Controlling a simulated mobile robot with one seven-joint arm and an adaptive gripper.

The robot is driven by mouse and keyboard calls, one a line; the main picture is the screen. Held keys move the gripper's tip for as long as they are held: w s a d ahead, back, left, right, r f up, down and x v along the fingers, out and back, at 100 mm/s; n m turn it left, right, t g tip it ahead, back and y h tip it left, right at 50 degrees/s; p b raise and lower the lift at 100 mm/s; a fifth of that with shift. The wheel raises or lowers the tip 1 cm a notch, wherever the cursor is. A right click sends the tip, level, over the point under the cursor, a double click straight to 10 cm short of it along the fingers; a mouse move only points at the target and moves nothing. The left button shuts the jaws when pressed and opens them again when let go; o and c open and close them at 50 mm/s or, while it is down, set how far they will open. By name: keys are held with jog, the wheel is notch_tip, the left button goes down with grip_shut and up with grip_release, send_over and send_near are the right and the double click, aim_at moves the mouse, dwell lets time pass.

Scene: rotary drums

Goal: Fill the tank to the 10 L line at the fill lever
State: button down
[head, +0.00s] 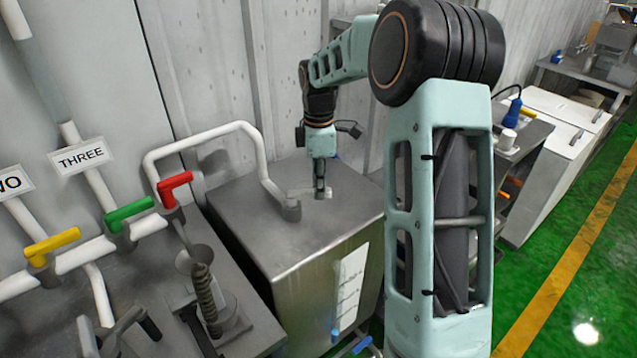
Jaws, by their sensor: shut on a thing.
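A grey metal tank (275,225) stands in the middle of the head view. A white pipe (240,127) bends over and enters its top. A pale level strip (350,285) with markings is on the tank's front; its markings and any liquid level are too small to read. My gripper (320,192) points down at the tank top, shut on a small pale bar (299,191) there. The grip is small in view, and I cannot tell for certain whether this bar is the fill lever. Red (175,187), green (130,213) and yellow (52,246) levers sit on the white pipes at left.
Signs reading "THREE" (82,156) and partly "NO" (14,183) hang on the pipes. A bench (262,335) with a spring-like fitting stands at lower left. Blue handles (361,344) are low by the tank. Green floor is open at right, beside white cabinets (555,165).

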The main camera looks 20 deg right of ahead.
jog(key=shift+w+n+p, duration=0.35)
jog(key=shift+w+n, duration=0.05)
jog(key=shift+n, duration=0.3)
jog(key=c, duration=1.8)
grip_release()
jog(key=shift+c, duration=0.2)
notch_tip(320, 180, up, 12)
